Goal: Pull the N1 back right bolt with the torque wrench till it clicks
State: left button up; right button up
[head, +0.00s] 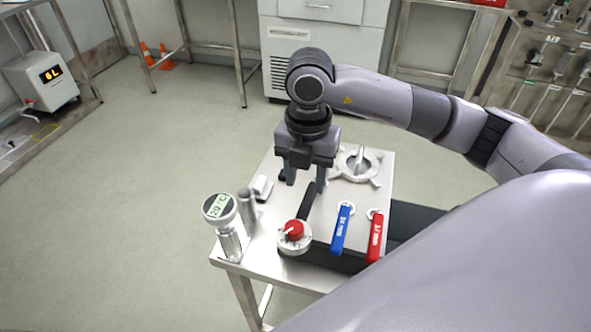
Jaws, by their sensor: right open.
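My right gripper (304,180) points down over the steel table, with its two dark fingers apart and nothing seen between them. A round pale flange with lugs and a short upright stem (359,165) is just right of the gripper, on the table top. I cannot read an N1 label or make out the back right bolt. A dark bar-like shape (307,203) lies below the right finger; I cannot tell whether it is the torque wrench. My left gripper is not in view.
The steel table (262,262) carries a gauge reading about 20 °C (220,209), a red knob (294,230), a blue lever (341,229) and a red lever (375,237). A tool rack (545,75) stands at the right. Open floor lies left of the table.

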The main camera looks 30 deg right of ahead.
aim_at(305, 205)
jog(key=shift+s+f+b, duration=0.1)
jog(key=shift+f+b, duration=0.2)
jog(key=shift+f, duration=0.25)
notch_tip(305, 205, down, 6)
jog(key=b, duration=0.5)
jog(key=shift+f, duration=0.25)
jog(key=shift+f+b, duration=0.45)
jog(key=shift+f, duration=0.15)
jog(key=c, duration=0.8)
grip_shut()
jog(key=shift+r, duration=0.2)
